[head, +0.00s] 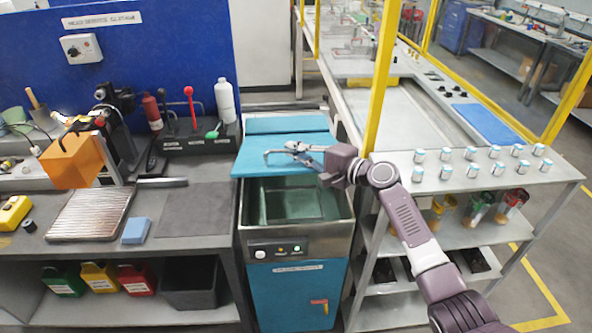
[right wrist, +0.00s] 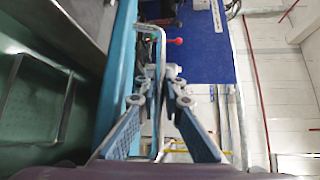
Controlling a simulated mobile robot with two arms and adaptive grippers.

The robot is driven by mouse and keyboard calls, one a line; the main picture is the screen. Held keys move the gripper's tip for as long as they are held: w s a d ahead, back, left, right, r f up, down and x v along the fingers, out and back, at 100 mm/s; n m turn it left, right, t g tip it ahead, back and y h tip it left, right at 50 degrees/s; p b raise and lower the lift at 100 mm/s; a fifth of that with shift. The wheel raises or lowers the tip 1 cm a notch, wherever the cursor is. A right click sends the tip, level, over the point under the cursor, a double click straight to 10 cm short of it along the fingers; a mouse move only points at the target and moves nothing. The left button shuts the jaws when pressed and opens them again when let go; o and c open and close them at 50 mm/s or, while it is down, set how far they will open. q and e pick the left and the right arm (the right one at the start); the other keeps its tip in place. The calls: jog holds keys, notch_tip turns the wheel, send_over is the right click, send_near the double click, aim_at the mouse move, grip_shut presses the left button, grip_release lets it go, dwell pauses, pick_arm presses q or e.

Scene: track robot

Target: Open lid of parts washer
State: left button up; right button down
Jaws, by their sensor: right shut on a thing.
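The parts washer (head: 265,287) stands in the middle of the head view, a blue cabinet with a steel tub on top. Its blue lid (head: 251,160) is raised at the back of the tub, so the green inside (head: 295,203) shows. My right gripper (head: 297,149) is at the lid and shut on its metal bar handle (head: 274,153). In the right wrist view the bent handle (right wrist: 150,28) runs between the fingers (right wrist: 160,85), with the lid edge (right wrist: 122,60) beside them at left. My left gripper is not in view.
A metal table (head: 460,178) with several small jars is at right, close to my arm. A yellow post (head: 382,80) rises behind my gripper.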

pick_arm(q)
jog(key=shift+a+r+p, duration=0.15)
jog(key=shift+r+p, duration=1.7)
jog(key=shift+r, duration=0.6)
pick_arm(e)
jog(key=w+r+m+g+h, duration=0.1)
jog(key=w+r, duration=0.5)
jog(key=r, duration=0.2)
jog(key=shift+r+m+g, duration=0.4)
